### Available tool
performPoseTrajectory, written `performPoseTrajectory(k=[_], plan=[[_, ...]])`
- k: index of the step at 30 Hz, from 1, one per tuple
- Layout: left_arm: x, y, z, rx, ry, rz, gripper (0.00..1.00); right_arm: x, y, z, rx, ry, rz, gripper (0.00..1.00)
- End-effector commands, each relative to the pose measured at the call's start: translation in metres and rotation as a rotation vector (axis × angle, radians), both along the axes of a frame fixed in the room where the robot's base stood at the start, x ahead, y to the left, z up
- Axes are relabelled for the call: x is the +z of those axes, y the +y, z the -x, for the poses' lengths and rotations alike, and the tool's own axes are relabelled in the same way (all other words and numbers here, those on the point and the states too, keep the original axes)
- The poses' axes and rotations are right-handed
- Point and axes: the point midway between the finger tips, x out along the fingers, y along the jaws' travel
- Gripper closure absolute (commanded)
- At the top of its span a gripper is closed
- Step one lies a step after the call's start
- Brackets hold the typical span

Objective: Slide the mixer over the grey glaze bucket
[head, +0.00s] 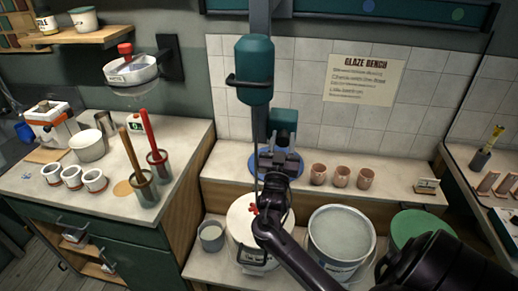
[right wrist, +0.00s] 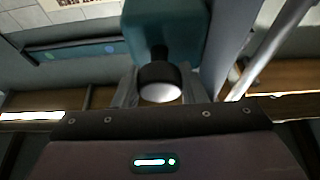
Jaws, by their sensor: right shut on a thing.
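The mixer (head: 254,70) is a teal motor body with a black bar handle, on a grey upright hanging from the rail at the top. A smaller teal block (head: 284,121) is beside its lower right; a teal block with a black knob (right wrist: 160,82) fills the upper middle of the right wrist view. My right gripper (head: 280,156) is shut on the mixer's grip below this block. The open bucket (head: 342,238) with pale grey glaze stands right of the mixer, which is above the white-lidded bucket (head: 242,222). My arm hides part of that lid. My left gripper is out of view.
A green-topped bucket (head: 420,229) stands on the right, and a small grey pot (head: 211,236) on the left. Several terracotta cups (head: 342,176) line the ledge behind the buckets. A blue disc (head: 262,168) lies partly behind my gripper.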

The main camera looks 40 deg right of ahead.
Motion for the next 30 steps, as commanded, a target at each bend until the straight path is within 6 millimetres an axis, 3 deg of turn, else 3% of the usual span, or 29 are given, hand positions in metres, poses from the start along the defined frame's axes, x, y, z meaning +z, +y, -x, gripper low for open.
performPoseTrajectory(k=[6, 12, 24, 29, 30], plan=[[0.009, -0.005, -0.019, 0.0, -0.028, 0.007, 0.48, 0.001, -0.03, 0.036, 0.01, 0.001, 0.002, 1.0], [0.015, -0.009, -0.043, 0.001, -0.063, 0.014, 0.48, 0.001, -0.051, 0.06, 0.01, -0.001, 0.001, 1.0], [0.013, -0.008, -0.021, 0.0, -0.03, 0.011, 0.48, 0.001, -0.061, 0.071, 0.01, -0.005, 0.0, 1.0], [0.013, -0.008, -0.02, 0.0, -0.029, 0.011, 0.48, 0.001, -0.061, 0.07, 0.01, -0.005, 0.001, 1.0], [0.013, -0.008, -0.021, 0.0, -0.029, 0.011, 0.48, 0.001, -0.061, 0.07, 0.01, -0.005, 0.001, 0.6]])
